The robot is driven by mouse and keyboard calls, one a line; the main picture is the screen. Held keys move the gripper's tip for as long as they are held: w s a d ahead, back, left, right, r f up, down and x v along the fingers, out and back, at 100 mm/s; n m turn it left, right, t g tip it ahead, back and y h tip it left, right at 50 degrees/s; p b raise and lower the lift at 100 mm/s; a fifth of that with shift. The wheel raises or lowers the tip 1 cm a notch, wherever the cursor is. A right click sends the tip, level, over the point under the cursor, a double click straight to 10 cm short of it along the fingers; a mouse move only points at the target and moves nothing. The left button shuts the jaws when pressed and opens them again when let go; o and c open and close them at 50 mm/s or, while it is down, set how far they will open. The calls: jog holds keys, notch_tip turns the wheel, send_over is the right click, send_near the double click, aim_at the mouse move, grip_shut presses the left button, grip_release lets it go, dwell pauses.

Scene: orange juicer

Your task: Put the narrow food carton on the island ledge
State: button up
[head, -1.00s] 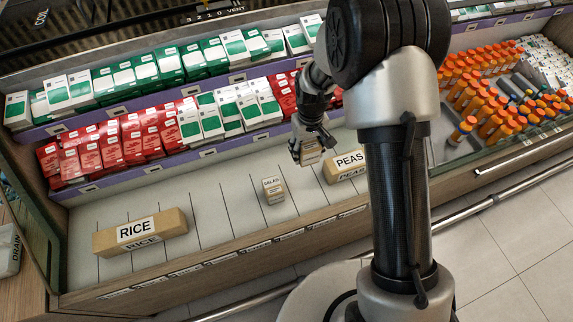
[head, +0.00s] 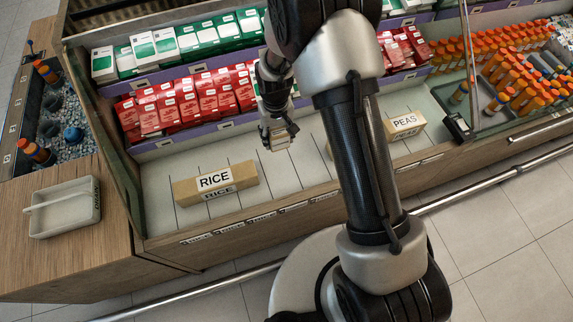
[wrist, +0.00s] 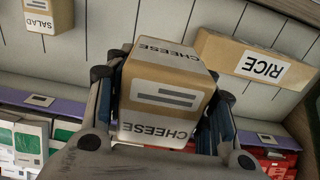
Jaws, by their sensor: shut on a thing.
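My gripper (head: 278,132) is shut on a small tan carton with white CHEESE labels. The carton (wrist: 165,90) fills the middle of the wrist view between the two fingers (wrist: 160,112), and only its end shows in the head view (head: 277,144). It is held above the pale shelf, to the right of the RICE carton. A wooden ledge (head: 75,255) lies at the left end of the case, well left of my gripper. A grey tray (head: 64,208) sits on it.
A long RICE carton (head: 215,182) lies on the shelf. A PEAS carton (head: 404,125) is at right, partly behind my arm. A SALAD carton (wrist: 45,22) shows in the wrist view. Red cartons (head: 190,98) line the rack behind. The ledge's front part is bare.

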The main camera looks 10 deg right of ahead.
aim_at(279, 170)
notch_tip(279, 170, down, 20)
jog(key=b, duration=0.4)
jog(key=shift+b, duration=0.4)
jog(key=shift+f, duration=0.15)
jog(key=o, duration=1.1)
